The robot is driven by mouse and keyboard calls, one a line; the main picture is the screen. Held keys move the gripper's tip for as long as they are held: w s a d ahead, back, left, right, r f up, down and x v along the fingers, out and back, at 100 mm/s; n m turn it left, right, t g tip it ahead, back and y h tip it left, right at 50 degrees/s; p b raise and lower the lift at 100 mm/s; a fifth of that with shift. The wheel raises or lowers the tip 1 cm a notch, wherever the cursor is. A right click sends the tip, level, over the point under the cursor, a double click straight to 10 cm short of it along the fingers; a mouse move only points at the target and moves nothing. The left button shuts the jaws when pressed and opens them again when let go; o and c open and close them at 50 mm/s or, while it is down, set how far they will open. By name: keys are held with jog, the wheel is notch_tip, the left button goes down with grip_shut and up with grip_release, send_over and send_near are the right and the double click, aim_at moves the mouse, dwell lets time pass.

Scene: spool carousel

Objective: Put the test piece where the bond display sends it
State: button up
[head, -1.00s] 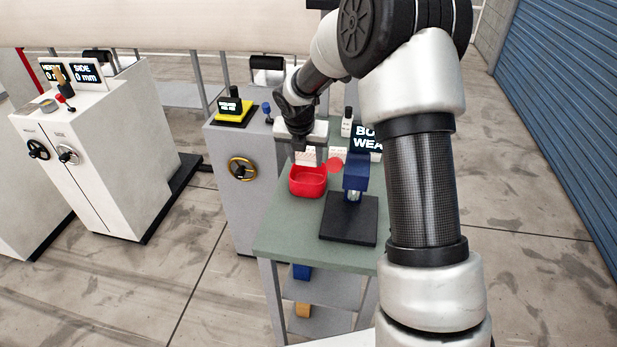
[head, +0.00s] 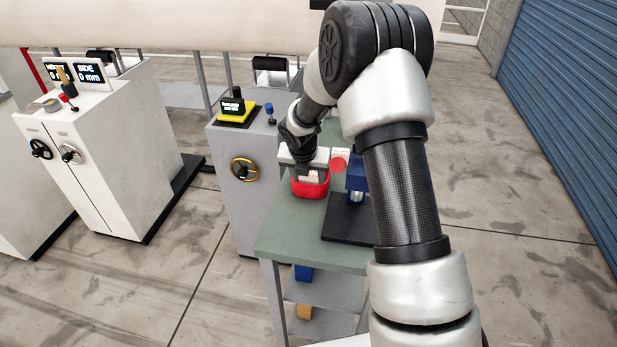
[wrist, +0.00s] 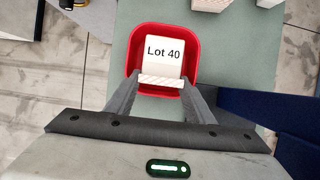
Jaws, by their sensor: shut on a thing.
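My gripper (wrist: 161,88) is shut on a white test piece (wrist: 162,58) labelled "Lot 40". In the wrist view the piece shows within the outline of a red bin (wrist: 134,42), between the fingers. In the head view my gripper (head: 309,175) is at the red bin (head: 311,191), and the pale piece (head: 309,176) shows at the bin's opening. I cannot tell whether the piece touches the bin floor.
The bin stands on a green table (head: 290,240). A dark blue device with a black base (head: 345,220) stands to its right. A grey cabinet with a yellow handwheel (head: 244,170) is to the left. White blocks (wrist: 209,4) stand behind the bin. The table's front is clear.

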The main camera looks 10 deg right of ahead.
jog(key=shift+f, duration=0.35)
jog(key=o, duration=0.9)
jog(key=shift+r, duration=0.1)
jog(key=shift+r, duration=0.4)
jog(key=p+v, duration=0.1)
jog(key=v, duration=1.1)
jog(key=shift+r, duration=0.15)
